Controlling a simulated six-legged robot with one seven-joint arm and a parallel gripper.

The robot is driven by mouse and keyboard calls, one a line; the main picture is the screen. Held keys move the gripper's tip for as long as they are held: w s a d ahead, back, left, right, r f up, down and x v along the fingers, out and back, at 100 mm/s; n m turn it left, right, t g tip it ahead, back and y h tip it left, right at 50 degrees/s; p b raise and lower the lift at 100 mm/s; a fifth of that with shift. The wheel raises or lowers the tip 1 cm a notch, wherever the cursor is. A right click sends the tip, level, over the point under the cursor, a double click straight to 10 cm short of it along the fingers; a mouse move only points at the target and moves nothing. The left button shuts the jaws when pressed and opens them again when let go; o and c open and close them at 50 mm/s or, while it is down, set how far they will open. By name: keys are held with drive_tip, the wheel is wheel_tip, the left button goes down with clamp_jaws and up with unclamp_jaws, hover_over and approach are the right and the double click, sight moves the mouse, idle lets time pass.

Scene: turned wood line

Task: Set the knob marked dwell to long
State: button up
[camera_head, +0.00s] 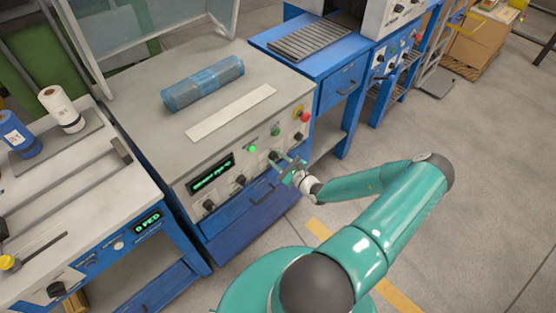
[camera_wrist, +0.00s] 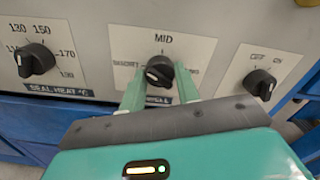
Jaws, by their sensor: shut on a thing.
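A black knob (camera_wrist: 159,68) on a white plate (camera_wrist: 190,48) sits in the middle of the wrist view. The plate reads MID above the knob, with a word at the left and another partly hidden at the right. My fingers cover part of the dark name label below it, so I cannot read the full name. My gripper (camera_wrist: 159,82) has one green finger on each side of this knob and is shut on it. I cannot tell clearly where its pointer stands. In the head view my gripper (camera_head: 290,168) is at the front panel of the grey-topped machine (camera_head: 218,110).
A seal heat knob (camera_wrist: 36,61) with a number scale is at the left, and an OFF/ON-type knob (camera_wrist: 260,83) at the right. In the head view, a red stop button (camera_head: 305,116) and a green lamp (camera_head: 252,148) are on the panel. The floor (camera_head: 465,190) at right is clear.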

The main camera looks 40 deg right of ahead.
drive_tip(key=m, duration=0.4)
drive_tip(key=shift+m, duration=0.3)
drive_tip(key=m, duration=0.3)
drive_tip(key=shift+m, duration=0.4)
drive_tip(key=m, duration=1)
drive_tip(key=shift+m, duration=0.4)
drive_tip(key=m, duration=0.3)
drive_tip(key=shift+m, duration=0.3)
drive_tip(key=m, duration=0.6)
drive_tip(key=shift+m, duration=0.4)
